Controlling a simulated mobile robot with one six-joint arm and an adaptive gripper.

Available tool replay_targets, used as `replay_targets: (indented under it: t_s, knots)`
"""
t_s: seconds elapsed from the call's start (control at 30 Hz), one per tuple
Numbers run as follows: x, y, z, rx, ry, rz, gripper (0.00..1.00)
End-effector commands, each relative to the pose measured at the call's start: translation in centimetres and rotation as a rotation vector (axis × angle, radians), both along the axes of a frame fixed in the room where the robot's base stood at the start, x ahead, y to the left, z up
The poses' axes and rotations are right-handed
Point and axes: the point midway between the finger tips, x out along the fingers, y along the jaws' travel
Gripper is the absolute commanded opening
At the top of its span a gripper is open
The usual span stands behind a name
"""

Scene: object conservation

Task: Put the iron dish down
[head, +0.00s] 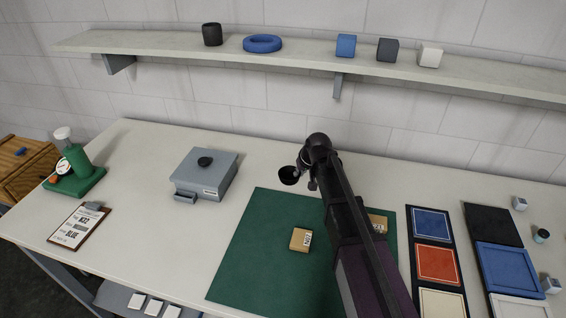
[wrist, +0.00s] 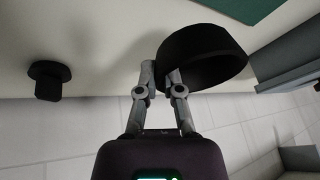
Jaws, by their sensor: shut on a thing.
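The iron dish (head: 289,175) is a small, round black bowl. In the head view it hangs at the left side of my gripper (head: 301,172), over the table (head: 140,160) behind the green mat. In the wrist view the dish (wrist: 212,55) is large, with its wall between the fingertips of my gripper (wrist: 162,75). The gripper is shut on that wall. The dish appears to be above the tabletop; the exact gap cannot be told.
A grey lidded box (head: 204,176) stands left of the dish. The green mat (head: 255,255) carries two small cardboard boxes (head: 301,239). A black knobbed object (wrist: 48,78) stands near my gripper. Coloured trays (head: 436,264) lie at right. A wall shelf (head: 300,55) runs behind.

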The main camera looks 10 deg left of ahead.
Motion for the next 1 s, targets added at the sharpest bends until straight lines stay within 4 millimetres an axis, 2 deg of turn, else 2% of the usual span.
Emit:
replay_targets:
  t_s: [0.3, 0.47, 0.67, 1.0]
  knots:
    - [0.1, 0.0, 0.0, 0.001, 0.000, 0.000, 0.00]
    - [0.9, 0.4, -0.1, 0.000, -0.001, 0.000, 0.00]
    - [3.7, 1.6, -0.4, 0.000, -0.001, 0.000, 0.00]
    - [9.7, 4.1, -1.0, 0.000, -0.001, 0.000, 0.00]
